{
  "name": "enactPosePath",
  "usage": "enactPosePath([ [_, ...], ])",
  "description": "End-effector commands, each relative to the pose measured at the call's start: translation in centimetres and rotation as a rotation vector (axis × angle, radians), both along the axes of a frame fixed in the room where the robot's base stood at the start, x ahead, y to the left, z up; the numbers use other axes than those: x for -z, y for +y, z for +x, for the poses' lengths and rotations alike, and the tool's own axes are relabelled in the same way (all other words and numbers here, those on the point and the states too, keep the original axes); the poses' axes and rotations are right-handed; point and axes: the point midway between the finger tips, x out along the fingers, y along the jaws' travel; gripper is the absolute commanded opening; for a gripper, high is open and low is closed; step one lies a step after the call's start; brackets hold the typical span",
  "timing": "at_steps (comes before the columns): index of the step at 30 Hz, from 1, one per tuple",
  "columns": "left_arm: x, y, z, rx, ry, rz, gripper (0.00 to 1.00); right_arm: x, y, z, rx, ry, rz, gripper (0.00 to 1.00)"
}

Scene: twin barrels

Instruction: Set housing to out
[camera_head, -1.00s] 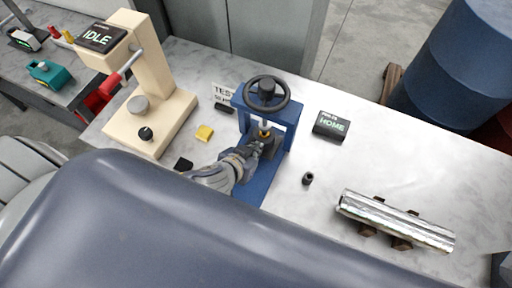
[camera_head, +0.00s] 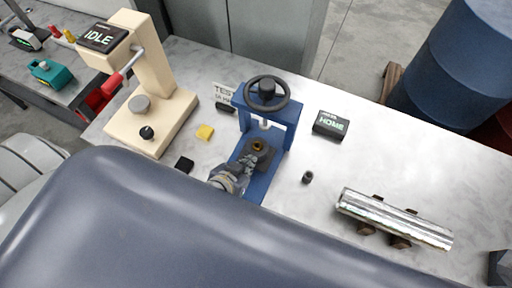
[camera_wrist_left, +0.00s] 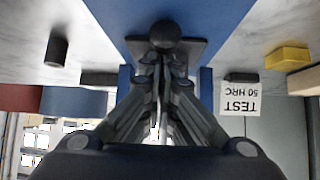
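The blue press (camera_head: 288,118) has a dark handwheel (camera_head: 267,94) on top. Its dark housing (camera_head: 259,150) sits low on the base, in front of the ram, with a brass-coloured ring showing on top. My left gripper (camera_head: 241,167) is at the housing's near side. In the left wrist view the fingers (camera_wrist_left: 163,66) close in just below a dark round knob (camera_wrist_left: 165,34) on a dark block, and they look closed on it; the exact contact is hard to see. My right gripper is in neither view.
A cream tester (camera_head: 152,100) reading IDLE stands left of the press. A HOME display (camera_head: 330,125), a small dark cylinder (camera_head: 307,177) and a shiny metal tube (camera_head: 395,218) lie to the right. Yellow (camera_head: 205,132) and black (camera_head: 185,165) blocks lie to the left.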

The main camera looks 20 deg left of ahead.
Motion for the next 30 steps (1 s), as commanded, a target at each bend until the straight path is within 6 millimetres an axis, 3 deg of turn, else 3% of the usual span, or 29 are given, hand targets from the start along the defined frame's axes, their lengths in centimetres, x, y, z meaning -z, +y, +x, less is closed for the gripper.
enactPosePath([
  [1,0.4,0.0,-1.3,-0.001,0.015,-0.001,0.00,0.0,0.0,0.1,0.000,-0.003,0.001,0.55],
  [6,0.4,0.1,-3.8,-0.002,0.015,-0.002,0.00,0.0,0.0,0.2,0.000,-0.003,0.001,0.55],
  [12,0.4,0.2,-5.7,-0.001,0.014,0.000,0.00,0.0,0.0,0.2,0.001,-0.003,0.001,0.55],
  [30,-0.2,0.3,-5.8,0.000,0.012,0.003,0.00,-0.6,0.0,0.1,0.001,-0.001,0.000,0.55],
])
